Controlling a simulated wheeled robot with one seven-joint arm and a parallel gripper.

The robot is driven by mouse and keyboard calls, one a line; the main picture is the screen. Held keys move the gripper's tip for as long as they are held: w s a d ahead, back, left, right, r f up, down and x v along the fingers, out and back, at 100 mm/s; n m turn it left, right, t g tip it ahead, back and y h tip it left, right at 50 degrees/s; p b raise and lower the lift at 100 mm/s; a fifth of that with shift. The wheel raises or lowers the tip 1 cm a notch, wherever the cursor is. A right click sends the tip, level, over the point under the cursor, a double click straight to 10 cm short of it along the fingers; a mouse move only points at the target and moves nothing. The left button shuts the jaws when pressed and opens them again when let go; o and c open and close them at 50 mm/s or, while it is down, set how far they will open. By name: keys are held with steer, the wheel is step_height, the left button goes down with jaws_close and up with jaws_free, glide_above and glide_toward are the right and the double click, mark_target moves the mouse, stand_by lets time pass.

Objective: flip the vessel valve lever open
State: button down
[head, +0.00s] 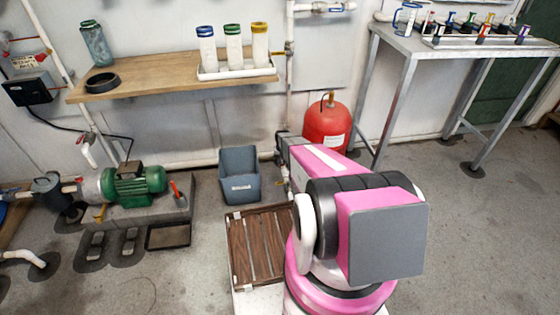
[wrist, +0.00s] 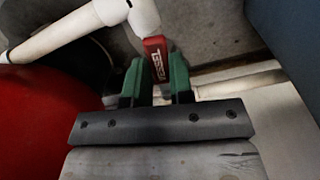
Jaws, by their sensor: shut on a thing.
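The red vessel (head: 326,122) stands on the floor against the wall in the head view, partly behind my arm. Its rounded red side also fills the lower left of the wrist view (wrist: 45,125). The red valve lever (wrist: 157,58), with white lettering, hangs from a white pipe fitting (wrist: 143,14) in the wrist view. My gripper (wrist: 160,82) has its green fingers on either side of the lever's lower end and is shut on it. In the head view my arm hides the lever, and the fingers cannot be made out.
A blue-grey bin (head: 240,188) stands left of my arm, with a wooden slatted crate (head: 256,262) in front of it. A white pipe (wrist: 60,36) runs to the fitting. A metal table (head: 400,48) stands right of the vessel.

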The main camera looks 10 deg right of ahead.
steer(key=shift+d+n, duration=0.45)
steer(key=shift+n, duration=0.55)
steer(key=c, duration=1)
jaws_free()
step_height(320, 180, up, 11)
